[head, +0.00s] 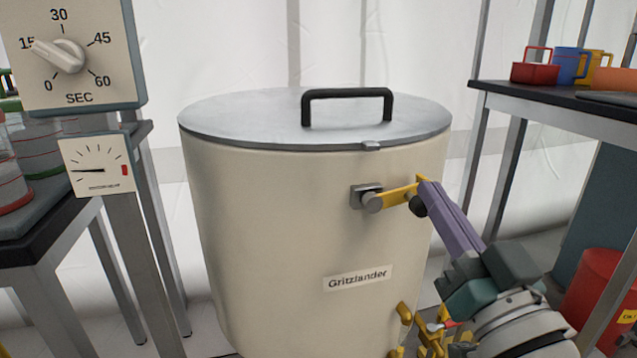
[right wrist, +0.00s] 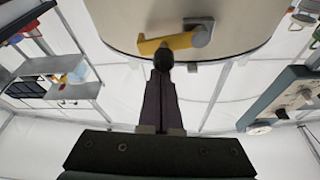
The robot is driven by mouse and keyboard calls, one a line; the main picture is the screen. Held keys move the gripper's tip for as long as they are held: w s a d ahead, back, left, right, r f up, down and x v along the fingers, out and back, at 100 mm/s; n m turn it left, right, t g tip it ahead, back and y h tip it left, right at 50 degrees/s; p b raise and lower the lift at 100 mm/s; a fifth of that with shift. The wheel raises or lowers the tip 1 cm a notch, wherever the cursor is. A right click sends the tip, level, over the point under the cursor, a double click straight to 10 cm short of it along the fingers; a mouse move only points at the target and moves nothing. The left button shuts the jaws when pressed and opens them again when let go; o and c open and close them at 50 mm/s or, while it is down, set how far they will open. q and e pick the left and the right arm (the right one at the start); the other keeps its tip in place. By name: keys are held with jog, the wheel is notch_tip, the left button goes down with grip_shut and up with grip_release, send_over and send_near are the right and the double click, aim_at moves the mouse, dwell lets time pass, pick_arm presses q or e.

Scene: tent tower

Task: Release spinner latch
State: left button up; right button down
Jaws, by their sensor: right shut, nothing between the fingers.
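The spinner is a large cream drum (head: 250,230) labelled "Gritzlander", with a flat grey lid (head: 240,123) lying closed on top. Its latch (head: 397,195) is a yellow lever on a grey pivot block on the drum's front right. My left gripper is not in view.
A timer dial (head: 70,55) and a small gauge (head: 97,165) stand at the left by a dark table. At the right, a shelf (head: 560,100) holds coloured mugs. A red bin (head: 597,285) stands below. Yellow fittings (head: 404,313) show at the drum's lower right.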

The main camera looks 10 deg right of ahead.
jog(key=shift+d+f+m+h, duration=0.1)
jog(key=shift+f+m+h, duration=0.2)
jog(key=shift+m+h, duration=0.5)
jog(key=shift+m, duration=0.3)
notch_tip(320, 180, up, 5)
jog(key=d+p, duration=0.1)
jog(key=p, duration=0.3)
jog(key=d+f+v, duration=0.1)
jog(key=v, duration=0.9)
jog(key=shift+a, duration=0.3)
